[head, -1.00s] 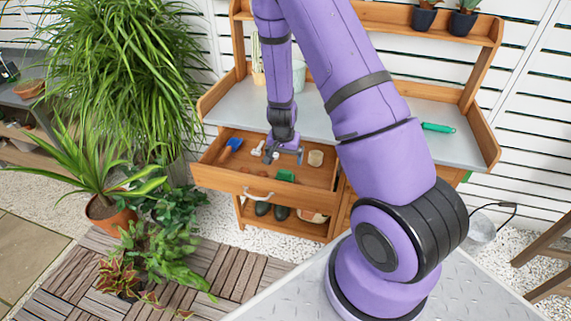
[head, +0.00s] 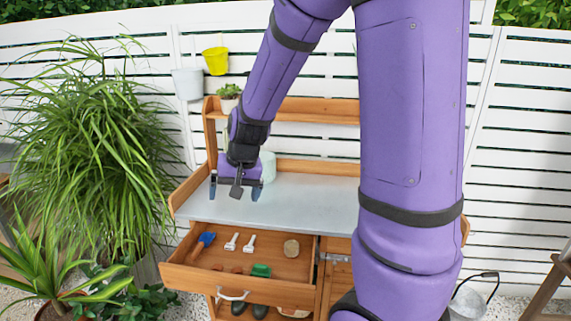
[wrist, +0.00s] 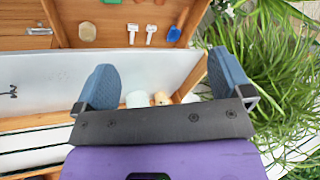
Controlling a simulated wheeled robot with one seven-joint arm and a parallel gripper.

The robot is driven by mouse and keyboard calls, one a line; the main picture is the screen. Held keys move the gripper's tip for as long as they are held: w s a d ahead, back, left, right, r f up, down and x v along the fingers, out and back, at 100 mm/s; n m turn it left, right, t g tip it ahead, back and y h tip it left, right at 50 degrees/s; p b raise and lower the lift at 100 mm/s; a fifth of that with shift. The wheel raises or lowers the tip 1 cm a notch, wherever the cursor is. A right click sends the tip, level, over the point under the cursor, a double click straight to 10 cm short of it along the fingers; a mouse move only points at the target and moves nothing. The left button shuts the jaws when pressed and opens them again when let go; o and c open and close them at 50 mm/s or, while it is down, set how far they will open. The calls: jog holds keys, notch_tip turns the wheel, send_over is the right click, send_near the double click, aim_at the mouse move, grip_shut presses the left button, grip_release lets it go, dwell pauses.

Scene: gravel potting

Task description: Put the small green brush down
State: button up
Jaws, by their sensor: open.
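The small green brush (head: 261,270) lies in the open wooden drawer (head: 188,281), towards its front; only a green edge of it shows at the top of the wrist view (wrist: 112,1). My gripper (head: 235,190) is open and empty, held above the grey bench top behind the drawer, apart from the brush. In the wrist view both blue fingers of my gripper (wrist: 163,80) stand wide apart with nothing between them.
A pale pot (head: 268,166) stands at the bench's back. The bench top (head: 310,205) is clear in front.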

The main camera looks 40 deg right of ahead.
jog(key=s+a+r+n+t, duration=0.1)
jog(key=s+r+n, duration=0.1)
jog(key=s+r, duration=0.6)
jog(key=s+a+r+n+t+h, duration=0.1)
jog(key=s+a+r+n, duration=0.1)
jog(key=s+r, duration=0.5)
jog(key=s+n, duration=0.1)
jog(key=s, duration=0.5)
jog(key=shift+s+r, duration=0.35)
jog(key=shift+a, duration=0.1)
